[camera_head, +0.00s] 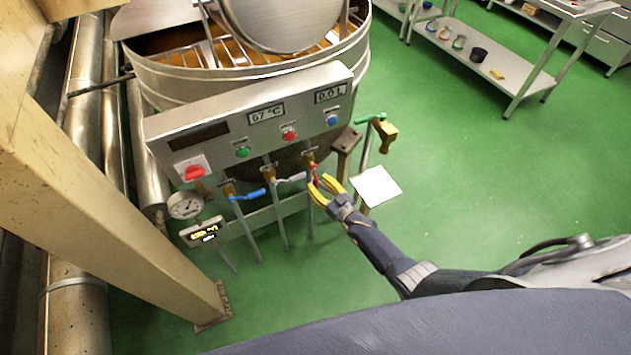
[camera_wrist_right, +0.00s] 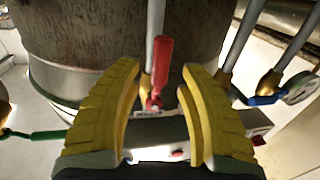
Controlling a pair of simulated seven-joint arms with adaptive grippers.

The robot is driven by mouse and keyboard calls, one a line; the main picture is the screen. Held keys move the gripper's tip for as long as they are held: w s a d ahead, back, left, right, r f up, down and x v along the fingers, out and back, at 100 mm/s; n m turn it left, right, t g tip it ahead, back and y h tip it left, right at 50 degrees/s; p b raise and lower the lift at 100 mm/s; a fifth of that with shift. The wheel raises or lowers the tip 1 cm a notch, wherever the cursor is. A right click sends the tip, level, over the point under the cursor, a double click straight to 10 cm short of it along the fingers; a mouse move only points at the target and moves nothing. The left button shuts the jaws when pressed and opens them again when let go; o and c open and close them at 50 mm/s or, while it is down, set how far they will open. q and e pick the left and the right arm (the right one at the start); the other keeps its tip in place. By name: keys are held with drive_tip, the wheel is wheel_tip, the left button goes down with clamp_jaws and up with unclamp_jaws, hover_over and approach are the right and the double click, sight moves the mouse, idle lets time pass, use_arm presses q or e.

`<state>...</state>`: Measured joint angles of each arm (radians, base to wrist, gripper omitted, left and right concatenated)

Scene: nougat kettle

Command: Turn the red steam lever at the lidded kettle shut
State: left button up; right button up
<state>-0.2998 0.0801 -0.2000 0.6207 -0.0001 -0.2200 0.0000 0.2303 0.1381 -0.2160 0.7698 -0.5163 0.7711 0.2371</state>
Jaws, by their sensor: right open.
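The lidded kettle (camera_head: 168,82) is a large round metal vessel behind a sloped control panel; its raised lid (camera_head: 285,20) is at the top. The red steam lever (camera_head: 314,176) is on the rightmost of the pipe valves below the panel. In the right wrist view the red lever (camera_wrist_right: 162,65) points up along a grey pipe. My right gripper (camera_head: 318,184) is open, its yellow fingers either side of the lever; I cannot tell whether they touch it. The right gripper (camera_wrist_right: 158,78) partly frames the lever in the wrist view. My left gripper is not in view.
A blue lever (camera_head: 248,195) and a grey lever (camera_head: 291,178) are left of the red one. A green-handled brass valve (camera_head: 382,130) and a white sheet (camera_head: 376,187) are to the right. A beige beam (camera_head: 110,190) stands at left.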

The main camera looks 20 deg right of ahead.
drive_tip(key=shift+x, duration=1.05)
clamp_jaws()
